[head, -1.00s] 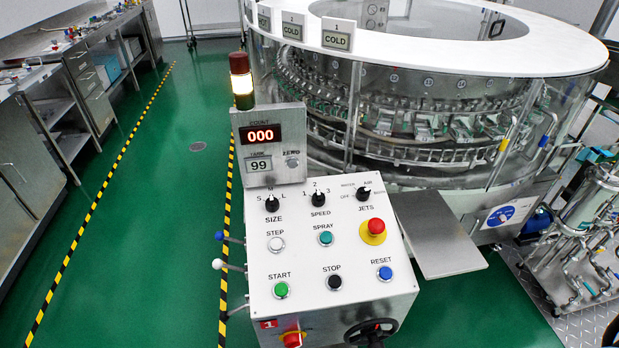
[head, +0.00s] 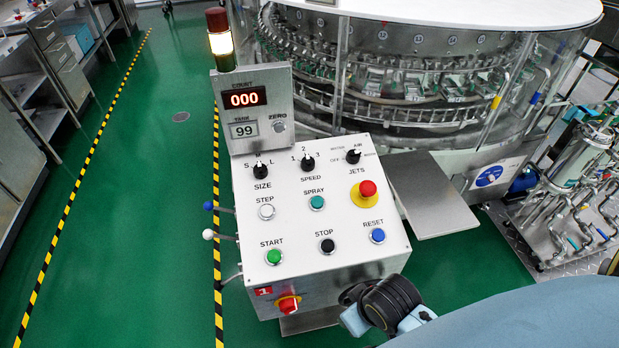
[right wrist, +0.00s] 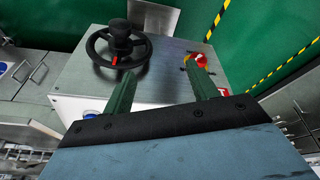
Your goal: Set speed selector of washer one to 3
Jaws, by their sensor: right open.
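The speed selector (head: 307,164) is a small black knob with a scale of 1, 2 and 3, at the top middle of the console panel (head: 340,225) in the head view. Its pointer is too small to read surely. A red tag marked 1 (head: 263,291) is on the console's front. My right gripper (right wrist: 160,72) is open and empty in the right wrist view, close to the console's front edge, away from the selector. In the head view my right arm comes in at the lower right, and its fingers cannot be made out. My left gripper is not in view.
A handwheel (right wrist: 118,43) and a red knob (right wrist: 194,62) stick out of the console's front. Size (head: 261,171) and jets (head: 353,156) knobs flank the selector. A red emergency button (head: 368,188) stands to its lower right. The space above the panel looks clear.

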